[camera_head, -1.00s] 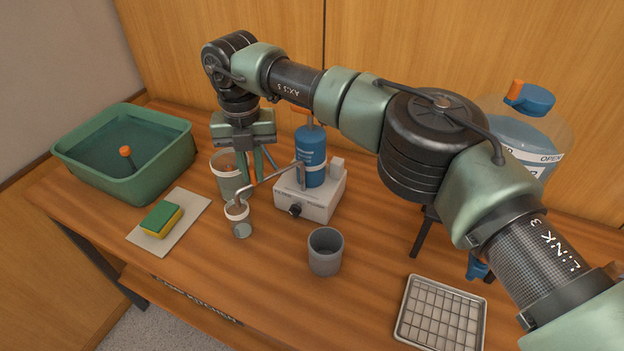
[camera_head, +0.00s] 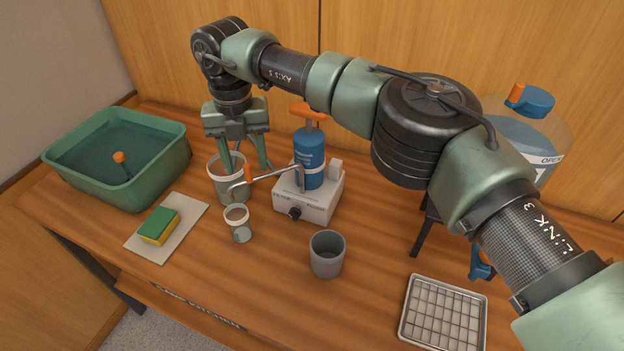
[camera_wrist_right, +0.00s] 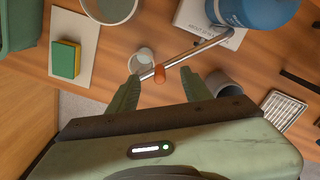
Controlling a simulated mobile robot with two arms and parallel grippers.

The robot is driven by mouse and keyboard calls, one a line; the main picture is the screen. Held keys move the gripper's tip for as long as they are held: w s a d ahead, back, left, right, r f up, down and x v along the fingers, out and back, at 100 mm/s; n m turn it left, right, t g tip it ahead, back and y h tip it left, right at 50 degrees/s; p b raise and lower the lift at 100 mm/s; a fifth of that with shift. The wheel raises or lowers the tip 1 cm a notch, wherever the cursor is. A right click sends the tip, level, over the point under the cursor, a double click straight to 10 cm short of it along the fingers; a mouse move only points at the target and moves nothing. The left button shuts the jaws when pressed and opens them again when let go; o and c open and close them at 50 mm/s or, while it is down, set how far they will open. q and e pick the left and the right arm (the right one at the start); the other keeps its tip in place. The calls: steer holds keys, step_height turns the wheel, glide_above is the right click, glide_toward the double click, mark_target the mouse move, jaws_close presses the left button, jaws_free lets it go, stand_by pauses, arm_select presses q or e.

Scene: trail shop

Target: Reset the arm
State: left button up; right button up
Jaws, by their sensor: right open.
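My right arm reaches across the bench in the head view. Its gripper (camera_head: 246,172) hangs fingers-down with the jaws apart, between the grey-green bucket (camera_head: 222,190) and the blue bottle (camera_head: 310,157). In the right wrist view the gripper (camera_wrist_right: 159,77) also has its fingers spread. An orange piece (camera_wrist_right: 159,73) on a thin metal rod (camera_wrist_right: 195,49) shows between the fingertips. I cannot tell whether a finger touches it. My left gripper is not in view.
A green basin (camera_head: 165,165) stands at the back left. A green and yellow sponge (camera_head: 158,224) lies on a pale mat (camera_head: 190,220). A grey cup (camera_head: 326,256) and a wire-grid tray (camera_head: 447,313) are nearer the front. A large clear jug (camera_head: 535,140) stands at right.

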step_height(320, 180, up, 7)
steer(key=p, duration=0.3)
steer(key=shift+d+p, duration=0.1)
steer(key=shift+p, duration=0.3)
steer(key=shift+s, duration=0.1)
